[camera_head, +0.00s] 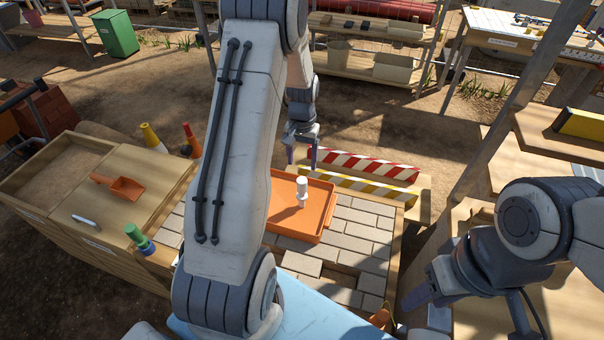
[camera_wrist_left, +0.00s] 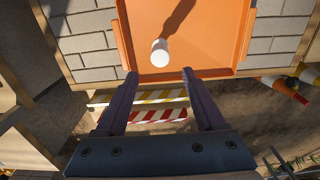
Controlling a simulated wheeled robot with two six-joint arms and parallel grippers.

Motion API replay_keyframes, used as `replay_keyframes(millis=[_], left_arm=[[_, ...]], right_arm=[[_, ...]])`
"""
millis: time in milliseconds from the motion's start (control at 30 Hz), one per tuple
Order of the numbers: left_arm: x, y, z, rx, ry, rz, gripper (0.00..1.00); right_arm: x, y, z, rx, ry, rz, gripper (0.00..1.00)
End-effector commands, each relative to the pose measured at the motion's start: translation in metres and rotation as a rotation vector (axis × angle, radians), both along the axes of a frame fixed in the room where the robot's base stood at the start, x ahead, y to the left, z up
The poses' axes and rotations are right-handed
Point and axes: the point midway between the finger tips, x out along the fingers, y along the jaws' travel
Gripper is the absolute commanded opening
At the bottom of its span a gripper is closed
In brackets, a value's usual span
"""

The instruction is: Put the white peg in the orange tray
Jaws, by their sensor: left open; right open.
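The white peg (camera_head: 302,189) stands upright within the orange tray (camera_head: 318,222), which rests on the grey paving blocks. In the left wrist view the peg (camera_wrist_left: 160,52) shows its round end inside the tray (camera_wrist_left: 215,52), with a long shadow beside it. My left gripper (camera_head: 302,158) is open and empty, above the tray's far side. In the left wrist view its fingers (camera_wrist_left: 160,80) are spread, with the peg just beyond them and not between them. My right gripper (camera_head: 428,305) is open at the lower right, away from the tray; part of it is hard to make out.
Red-white (camera_head: 362,166) and yellow-white (camera_head: 358,190) striped barriers lie behind the tray. My left arm hides part of the tray.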

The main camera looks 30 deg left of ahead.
Motion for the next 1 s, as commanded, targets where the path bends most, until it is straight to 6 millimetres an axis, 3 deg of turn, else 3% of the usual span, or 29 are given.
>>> replay_keyframes(millis=[100, 367, 467, 567, 667, 700, 800, 900, 1000], left_arm=[[0.001, 0.000, 0.015, 0.001, -0.003, 0.000, 0.71], [0.000, -0.006, 0.027, 0.000, -0.002, -0.012, 0.71], [-0.002, -0.040, 0.044, -0.002, -0.010, -0.075, 0.71], [-0.018, -0.106, 0.076, -0.009, -0.022, -0.202, 0.71], [-0.060, -0.180, 0.108, -0.022, -0.031, -0.368, 0.71], [-0.082, -0.206, 0.119, -0.029, -0.036, -0.436, 0.71], [-0.143, -0.252, 0.138, -0.046, -0.042, -0.595, 0.71], [-0.197, -0.274, 0.147, -0.062, -0.044, -0.727, 0.71], [-0.236, -0.282, 0.150, -0.075, -0.043, -0.821, 0.71]], right_arm=[[0.000, 0.000, -0.003, 0.000, 0.000, 0.000, 0.50], [0.000, 0.000, -0.003, 0.000, 0.000, 0.000, 0.50], [0.000, 0.000, -0.003, 0.000, 0.000, 0.000, 0.50], [0.000, 0.000, -0.003, 0.000, 0.000, 0.000, 0.50], [0.000, 0.000, -0.003, 0.000, 0.000, 0.000, 0.50], [0.000, 0.000, -0.003, 0.000, 0.000, 0.000, 0.50], [0.000, 0.000, -0.003, 0.000, 0.000, 0.000, 0.50], [0.000, 0.000, -0.003, 0.000, 0.000, 0.000, 0.50], [0.000, 0.000, -0.003, 0.000, 0.000, 0.000, 0.50]])
